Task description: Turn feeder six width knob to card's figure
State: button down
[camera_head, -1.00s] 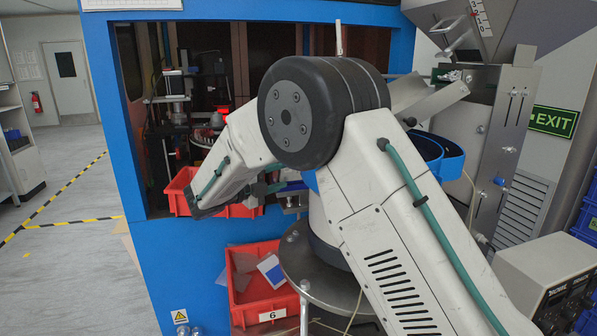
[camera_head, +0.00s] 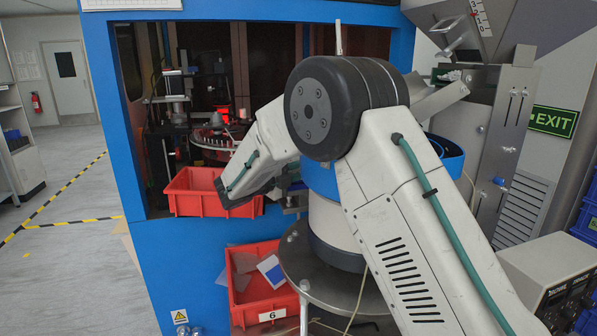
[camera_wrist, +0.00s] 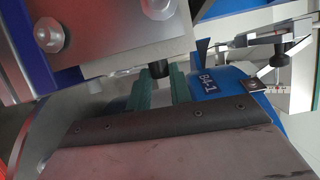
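In the wrist view my gripper (camera_wrist: 161,88) shows two green fingers with a gap between them. The gap looks empty. A short black knob-like cylinder (camera_wrist: 158,69) sticks out below a metal bracket, just beyond the fingertips and in line with the gap. I cannot tell whether they touch. Another black knob (camera_wrist: 281,49) is at the right on a silver bracket. In the head view my arm hides most of the gripper and the feeder parts behind it. A red bin (camera_head: 269,304) labelled 6 holds blue and pale cards (camera_head: 271,269); no figure on them is legible.
The blue feeder bowl (camera_head: 446,158) stands behind my arm; a blue surface (camera_wrist: 232,88) with a tag shows in the wrist view. Another red bin (camera_head: 189,200) sits at the blue machine frame (camera_head: 190,250). A metal bracket with bolts (camera_wrist: 112,45) is close above my fingers.

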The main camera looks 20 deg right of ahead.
jog(key=shift+r, duration=0.1)
dwell(0.3)
jog(key=shift+d+r+m+g+y, duration=0.15)
jog(key=shift+m+g+y, duration=0.25)
jog(key=shift+y, duration=0.95)
jog(key=shift+d+r+m+g+y, duration=0.1)
jog(key=shift+r+m+g+y, duration=0.35)
jog(key=shift+y, duration=0.85)
jog(key=shift+d+r+m+g+y, duration=0.15)
jog(key=shift+m+y, duration=0.4)
jog(key=shift+y, duration=0.8)
jog(key=shift+a+f, duration=0.1)
jog(key=c, duration=1.3)
grip_release()
jog(key=shift+o, duration=0.2)
jog(key=v, duration=0.7)
jog(key=shift+s+a+r, duration=0.2)
jog(key=shift+r, duration=0.15)
